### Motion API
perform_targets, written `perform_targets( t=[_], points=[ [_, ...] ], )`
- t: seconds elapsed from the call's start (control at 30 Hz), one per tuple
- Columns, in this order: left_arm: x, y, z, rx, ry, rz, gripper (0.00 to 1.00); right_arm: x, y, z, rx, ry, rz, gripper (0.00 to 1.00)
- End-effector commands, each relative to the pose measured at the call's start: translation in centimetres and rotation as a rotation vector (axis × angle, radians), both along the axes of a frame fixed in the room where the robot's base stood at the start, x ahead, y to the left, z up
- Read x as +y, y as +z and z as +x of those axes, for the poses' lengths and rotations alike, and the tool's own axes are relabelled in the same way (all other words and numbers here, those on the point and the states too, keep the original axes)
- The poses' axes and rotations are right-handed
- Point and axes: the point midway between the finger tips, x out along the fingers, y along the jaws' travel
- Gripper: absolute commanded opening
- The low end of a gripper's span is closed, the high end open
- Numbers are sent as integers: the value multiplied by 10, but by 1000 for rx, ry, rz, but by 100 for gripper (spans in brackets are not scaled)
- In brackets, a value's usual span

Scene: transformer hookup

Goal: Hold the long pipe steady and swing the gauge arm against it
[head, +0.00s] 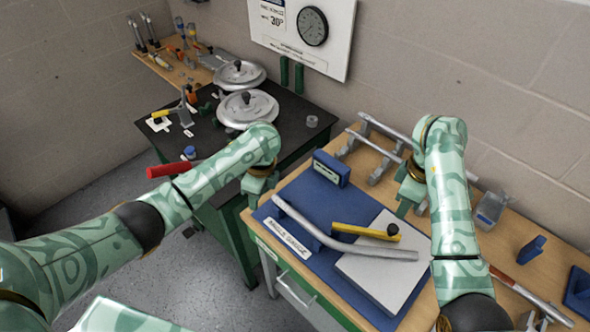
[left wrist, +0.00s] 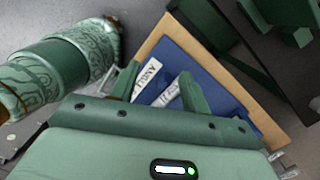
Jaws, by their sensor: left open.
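The long grey pipe (head: 340,240) lies on the blue mat with a bend in it, its right end over a pale grey plate (head: 378,272). The yellow gauge arm (head: 362,230) with a black knob lies just behind the pipe, at an angle to it. My left gripper (head: 257,186) is at the bench's left edge, apart from the pipe. In the left wrist view its open fingers (left wrist: 157,88) have the blue mat and white labels beyond them. My right gripper (head: 408,196) is behind the plate, apart from the pipe and gauge arm; its jaw gap is unclear.
The blue mat (head: 325,192) covers the bench's left part. A blue block (head: 331,168) stands at its back edge. Grey metal stands (head: 372,145) are behind. A dark table with round metal lids (head: 247,108) stands left.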

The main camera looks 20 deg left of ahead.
Motion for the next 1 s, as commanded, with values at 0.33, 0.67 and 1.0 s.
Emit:
perform_targets(
  t=[0.33, 0.67, 1.0],
  points=[
    [-90, 102, 11, -2, -411, -120, 47, 0, 0, 0, 0, 0, 0, 36],
    [-96, 67, 7, 8, -442, -129, 47, 0, 0, 0, 0, 0, 0, 36],
    [-96, -12, 8, 5, -442, -127, 47, 0, 0, 0, 0, 0, 0, 36]
  ],
)
